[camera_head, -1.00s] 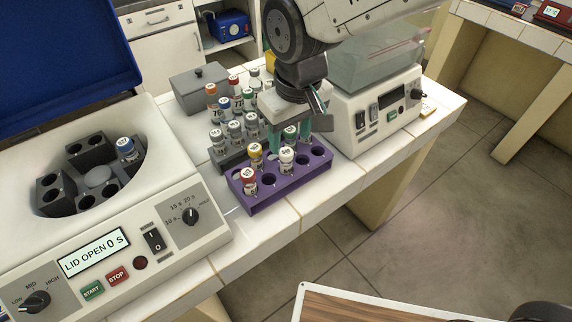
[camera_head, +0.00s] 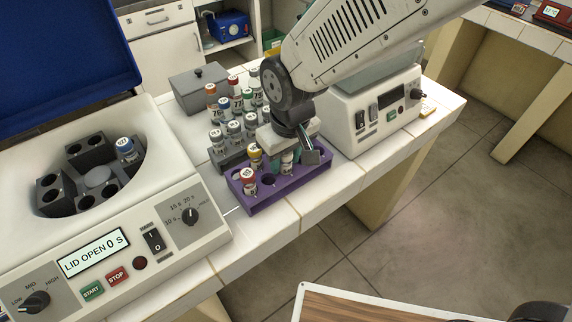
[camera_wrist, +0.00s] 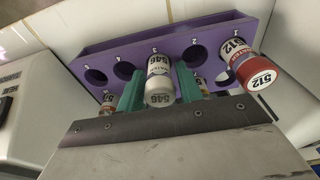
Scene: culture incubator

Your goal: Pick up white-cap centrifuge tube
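The white-cap centrifuge tube (camera_wrist: 158,72), labelled 546, stands in the purple rack (camera_wrist: 97,42). In the head view the tube (camera_head: 287,164) is partly hidden under my gripper (camera_head: 287,155). In the wrist view the two green fingers of my gripper (camera_wrist: 159,86) stand on either side of the tube. A narrow gap seems to show on each side, so the gripper looks open around it. The rack also shows in the head view (camera_head: 262,201).
A red-cap tube (camera_head: 249,182) and a yellow-cap tube (camera_head: 256,156) stand in the rack close by. A grey rack (camera_head: 229,158) with several tubes is behind. An open centrifuge (camera_head: 180,245) is left; a white instrument (camera_head: 375,125) is right.

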